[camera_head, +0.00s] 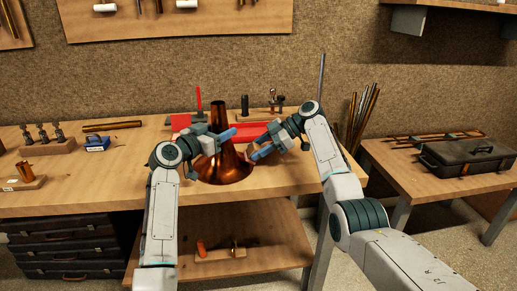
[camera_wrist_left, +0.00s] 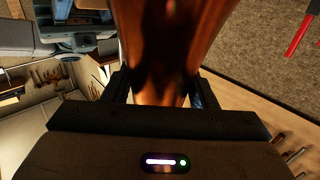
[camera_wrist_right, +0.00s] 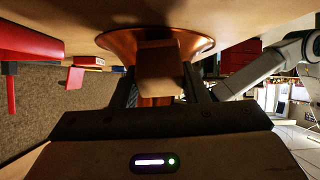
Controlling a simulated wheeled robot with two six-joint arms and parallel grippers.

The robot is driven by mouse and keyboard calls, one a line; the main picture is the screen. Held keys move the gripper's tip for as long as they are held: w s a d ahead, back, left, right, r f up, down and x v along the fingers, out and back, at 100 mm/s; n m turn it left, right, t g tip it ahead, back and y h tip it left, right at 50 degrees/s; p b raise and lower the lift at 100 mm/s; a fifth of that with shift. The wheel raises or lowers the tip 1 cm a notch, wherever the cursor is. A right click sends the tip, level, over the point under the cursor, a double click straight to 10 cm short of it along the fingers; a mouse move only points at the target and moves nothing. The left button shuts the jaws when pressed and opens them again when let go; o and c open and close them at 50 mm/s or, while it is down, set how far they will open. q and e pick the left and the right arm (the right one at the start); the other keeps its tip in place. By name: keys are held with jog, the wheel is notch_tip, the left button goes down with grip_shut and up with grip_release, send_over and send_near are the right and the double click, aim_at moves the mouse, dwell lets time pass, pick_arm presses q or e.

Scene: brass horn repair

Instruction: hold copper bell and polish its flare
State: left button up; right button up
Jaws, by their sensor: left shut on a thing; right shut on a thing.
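The copper bell (camera_head: 228,168) stands upright on the bench with its wide flare down and its narrow tube up. My left gripper (camera_head: 228,135) is shut on the bell's tube, which fills the space between its fingers in the left wrist view (camera_wrist_left: 165,45). My right gripper (camera_head: 256,154) is beside the bell's right side, low near the flare. It is shut on a tan-brown block (camera_wrist_right: 160,72). In the right wrist view the block overlaps the flare (camera_wrist_right: 118,42); I cannot tell whether they touch.
A red tray (camera_head: 262,131) lies behind the bell. A wooden holder with several tools (camera_head: 42,146) and a blue box (camera_head: 97,143) are at the left. A black case (camera_head: 463,153) is on the right side table.

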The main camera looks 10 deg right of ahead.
jog(key=shift+a+f, duration=0.25)
jog(key=shift+f, duration=0.05)
dwell(0.7)
jog(key=shift+w, duration=0.15)
jog(key=shift+w, duration=0.25)
jog(key=shift+w, duration=0.15)
jog(key=shift+w+d, duration=0.1)
jog(key=shift+w, duration=0.15)
jog(key=shift+s, duration=0.2)
dwell(0.5)
jog(key=shift+s, duration=0.2)
jog(key=shift+s, duration=0.15)
jog(key=shift+s, duration=0.25)
